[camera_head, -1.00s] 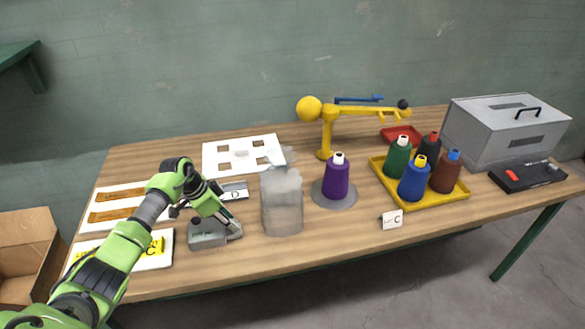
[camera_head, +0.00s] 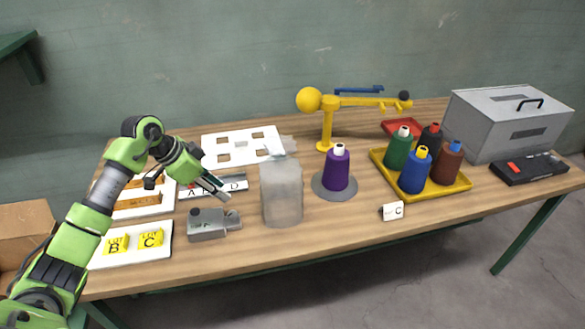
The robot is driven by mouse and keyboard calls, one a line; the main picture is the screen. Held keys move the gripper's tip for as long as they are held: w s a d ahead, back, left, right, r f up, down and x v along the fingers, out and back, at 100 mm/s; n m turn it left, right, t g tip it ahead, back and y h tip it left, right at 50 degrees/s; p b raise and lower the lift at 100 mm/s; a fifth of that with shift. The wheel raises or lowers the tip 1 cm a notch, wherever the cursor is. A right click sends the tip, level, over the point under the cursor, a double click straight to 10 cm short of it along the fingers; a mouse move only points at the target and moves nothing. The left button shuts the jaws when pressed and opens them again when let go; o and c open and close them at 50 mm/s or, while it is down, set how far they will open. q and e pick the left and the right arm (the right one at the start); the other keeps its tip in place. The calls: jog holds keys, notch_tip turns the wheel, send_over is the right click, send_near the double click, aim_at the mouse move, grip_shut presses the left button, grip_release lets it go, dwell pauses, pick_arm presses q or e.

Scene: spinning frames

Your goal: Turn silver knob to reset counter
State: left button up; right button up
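The counter is a small grey metal box (camera_head: 207,226) near the table's front edge, left of centre, with a dark round part on top. A small silver piece, which looks like the knob (camera_head: 233,219), sticks out at its right end. My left gripper (camera_head: 187,190) is above and behind the box, pointing down and right. Its fingers look spread apart with nothing between them, and it is clear of the box and knob. My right gripper is not in view.
White boards with yellow B and C tags (camera_head: 131,245) lie left of the box. A translucent grey block (camera_head: 282,195) stands close on its right. Farther right are a purple cone (camera_head: 336,170), a yellow tray (camera_head: 453,191) of cones and a yellow stand (camera_head: 327,128).

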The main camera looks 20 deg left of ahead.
pick_arm(q)
jog(key=w+d+r+m+t+h, duration=0.1)
jog(key=d+r+m+t+h, duration=0.1)
jog(key=d, duration=0.8)
jog(key=w+d+r+m+t+h, duration=0.2)
jog(key=d+r+h, duration=0.4)
jog(key=d, duration=0.3)
jog(key=shift+d+r+m+t, duration=0.45)
jog(key=shift+r+t, duration=0.45)
jog(key=shift+t, duration=0.5)
jog(key=shift+a, duration=0.15)
